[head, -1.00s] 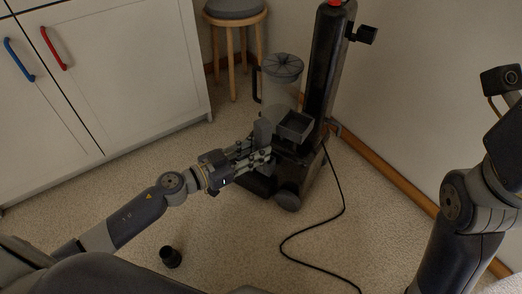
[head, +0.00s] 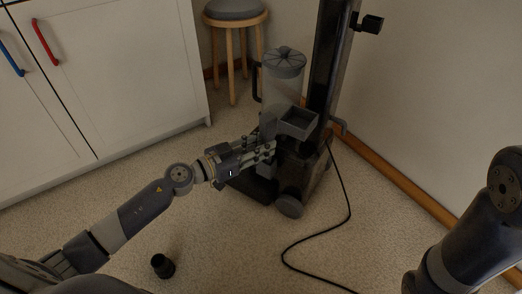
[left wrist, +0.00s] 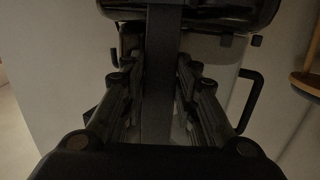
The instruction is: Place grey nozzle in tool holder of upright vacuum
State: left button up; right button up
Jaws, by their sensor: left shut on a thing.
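The upright vacuum (head: 331,60) stands at the back, dark, with a clear dust canister (head: 283,78). The tool holder (head: 299,123), a grey open-topped square box, is on its front. My left gripper (head: 268,150) is shut on the grey nozzle (head: 268,125), just left of the holder. In the left wrist view the nozzle (left wrist: 160,80) is a long grey bar between the two fingers. The nozzle is outside the holder box in the head view; its lower end is hidden by the fingers. My right arm shows at the right, its gripper out of view.
A black cord (head: 345,195) runs over the floor from the vacuum. A small black round attachment (head: 163,266) lies on the floor near my left arm. A stool (head: 235,22) and white cabinets (head: 110,75) stand behind.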

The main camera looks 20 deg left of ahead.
dwell(0.3)
pick_arm(q)
jog(key=shift+f, duration=0.55)
jog(key=o, duration=1)
jog(key=shift+o, duration=0.2)
